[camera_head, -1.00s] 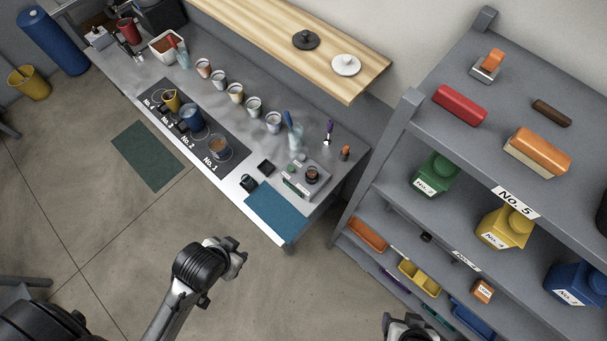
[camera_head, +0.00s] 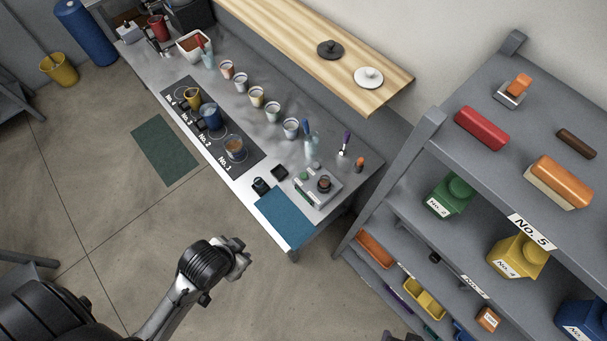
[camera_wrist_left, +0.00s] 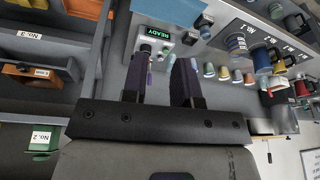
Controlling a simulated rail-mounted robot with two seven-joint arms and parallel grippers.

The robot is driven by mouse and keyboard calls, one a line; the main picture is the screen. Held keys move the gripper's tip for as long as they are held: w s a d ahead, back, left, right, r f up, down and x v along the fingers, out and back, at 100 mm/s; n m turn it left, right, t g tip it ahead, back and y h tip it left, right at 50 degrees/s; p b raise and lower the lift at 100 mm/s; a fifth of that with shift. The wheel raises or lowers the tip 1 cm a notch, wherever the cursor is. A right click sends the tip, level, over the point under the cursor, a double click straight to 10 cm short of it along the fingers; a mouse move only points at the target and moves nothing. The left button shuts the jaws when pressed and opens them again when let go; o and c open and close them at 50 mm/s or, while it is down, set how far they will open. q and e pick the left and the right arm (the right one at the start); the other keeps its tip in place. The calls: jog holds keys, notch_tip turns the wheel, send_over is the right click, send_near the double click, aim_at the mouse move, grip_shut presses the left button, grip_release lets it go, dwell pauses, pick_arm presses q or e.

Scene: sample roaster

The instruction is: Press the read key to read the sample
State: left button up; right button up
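The sample reader (camera_head: 328,199) is a small grey box at the near right end of the grey bench, with a dark round cup (camera_head: 324,183) on top. A small green part (camera_head: 303,175) shows at its left; I cannot tell whether it is the read key. In the left wrist view a green display (camera_wrist_left: 151,33) on the reader says READY. My left gripper (camera_head: 241,257) is over open floor in front of the bench, apart from the reader. In the left wrist view its dark fingers (camera_wrist_left: 161,80) are spread and empty. Only a sliver of my right gripper (camera_head: 400,337) shows at the bottom edge.
A blue mat (camera_head: 285,217) lies at the bench's front edge beside the reader. Several cups, including a white one (camera_head: 291,127), line the bench. A wooden shelf (camera_head: 300,40) overhangs the back. A grey rack (camera_head: 432,130) with bottles stands right. Floor in front is clear.

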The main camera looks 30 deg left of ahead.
pick_arm(q)
jog(key=shift+d, duration=0.2)
grip_shut()
jog(key=shift+a, duration=0.2)
dwell(0.4)
jog(key=shift+d, duration=0.15)
dwell(0.4)
